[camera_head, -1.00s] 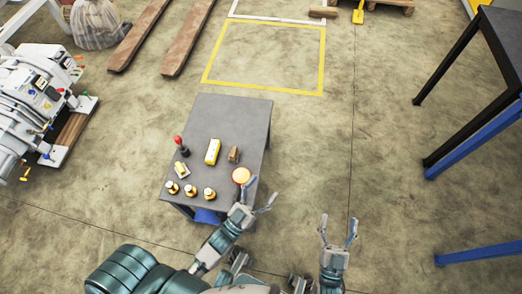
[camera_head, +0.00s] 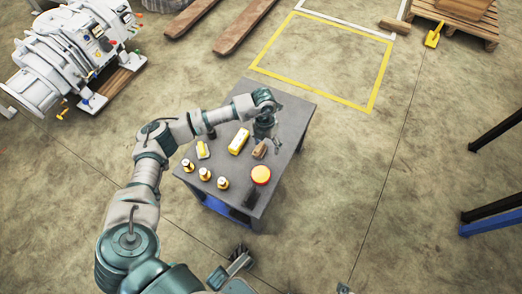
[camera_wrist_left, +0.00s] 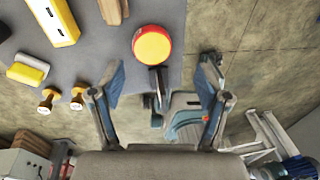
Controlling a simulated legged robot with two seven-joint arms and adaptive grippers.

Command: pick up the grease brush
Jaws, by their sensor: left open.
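I cannot clearly make out a grease brush. A small brown wooden piece (camera_head: 260,149) lies on the grey table, right of a yellow box (camera_head: 239,141); whether it is the brush is unclear. It shows partly at the top of the left wrist view (camera_wrist_left: 114,10). My left gripper (camera_head: 267,138) is open and empty, pointing down over the table near the brown piece. In the left wrist view its fingers (camera_wrist_left: 163,75) are spread below a round red-and-yellow tin (camera_wrist_left: 152,45). The tin also shows in the head view (camera_head: 261,175).
Several small brass pieces (camera_head: 205,174) and a yellow-and-white block (camera_head: 202,150) stand on the table (camera_head: 297,106). My left arm crosses the table's left part. A white machine (camera_head: 75,55) stands at the left. Open floor lies to the right.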

